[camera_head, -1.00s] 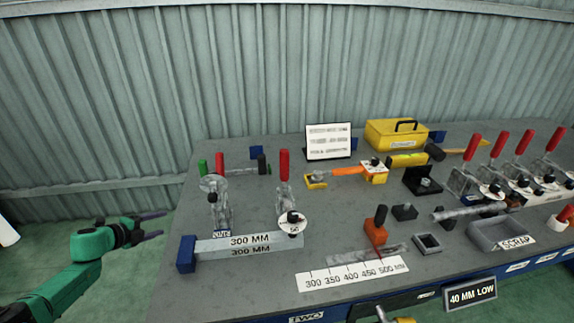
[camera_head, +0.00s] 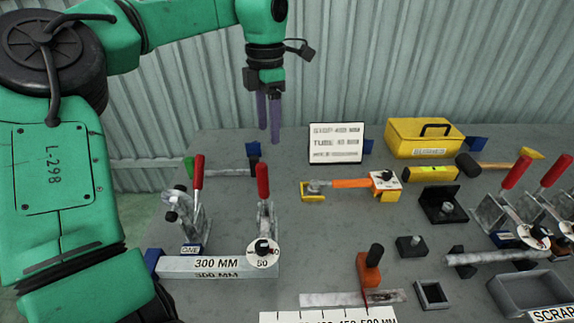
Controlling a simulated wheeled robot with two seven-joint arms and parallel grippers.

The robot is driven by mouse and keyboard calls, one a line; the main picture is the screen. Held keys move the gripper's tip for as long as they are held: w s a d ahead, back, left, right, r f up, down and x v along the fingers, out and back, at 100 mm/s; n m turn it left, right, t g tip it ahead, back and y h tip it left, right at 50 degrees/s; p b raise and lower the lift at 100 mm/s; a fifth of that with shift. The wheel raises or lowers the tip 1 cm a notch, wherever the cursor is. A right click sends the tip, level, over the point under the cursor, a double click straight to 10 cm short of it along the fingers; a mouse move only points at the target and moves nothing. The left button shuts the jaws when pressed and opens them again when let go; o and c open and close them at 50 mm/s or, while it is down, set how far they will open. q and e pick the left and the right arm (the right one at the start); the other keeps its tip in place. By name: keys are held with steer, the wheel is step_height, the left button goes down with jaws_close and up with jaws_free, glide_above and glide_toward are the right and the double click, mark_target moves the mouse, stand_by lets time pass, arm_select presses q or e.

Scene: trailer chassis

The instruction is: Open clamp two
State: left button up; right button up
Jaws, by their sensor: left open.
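Two toggle clamps stand at the left of the bench, both with red handles raised upright. The left one (camera_head: 181,210) has a blue tag that reads ONE. The right one, which I take for clamp two (camera_head: 265,215), has its red handle (camera_head: 263,180) upright and a round white dial (camera_head: 263,254) at its front; its own tag is not visible. My left gripper (camera_head: 268,135) hangs pointing down above the back of the bench, behind and above the right clamp's handle. It is open, empty and apart from the clamp. My right gripper is not in view.
A bar marked 300 MM (camera_head: 215,266) lies in front of the clamps. A white sign (camera_head: 336,143), a yellow toolbox (camera_head: 424,138) and an orange-handled tool (camera_head: 350,184) are to the right. More red-handled clamps stand at far right. Bare bench lies right of the clamp.

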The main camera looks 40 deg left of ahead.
mark_target(261, 166)
arm_select(q)
steer(key=s+f, duration=0.1)
steer(key=s+a+f, duration=0.1)
steer(key=s, duration=0.1)
steer(key=shift+a+f, duration=0.25)
steer(key=shift+f, duration=0.15)
steer(key=shift+s+f, duration=0.25)
steer(key=shift+f, duration=0.9)
steer(key=f, duration=0.3)
steer(key=w+f+p, duration=0.1)
steer(key=shift+w+d+f, duration=0.1)
steer(key=shift+d+f, duration=0.1)
steer(key=shift+d, duration=0.05)
steer(key=f, duration=0.3)
steer(key=shift+w+f+p, duration=0.2)
steer(key=shift+p, duration=0.1)
steer(key=shift+s+a+f, duration=0.1)
steer(key=shift+f, duration=0.2)
steer(key=shift+s+f, duration=0.1)
steer(key=shift+f, duration=0.05)
jaws_close()
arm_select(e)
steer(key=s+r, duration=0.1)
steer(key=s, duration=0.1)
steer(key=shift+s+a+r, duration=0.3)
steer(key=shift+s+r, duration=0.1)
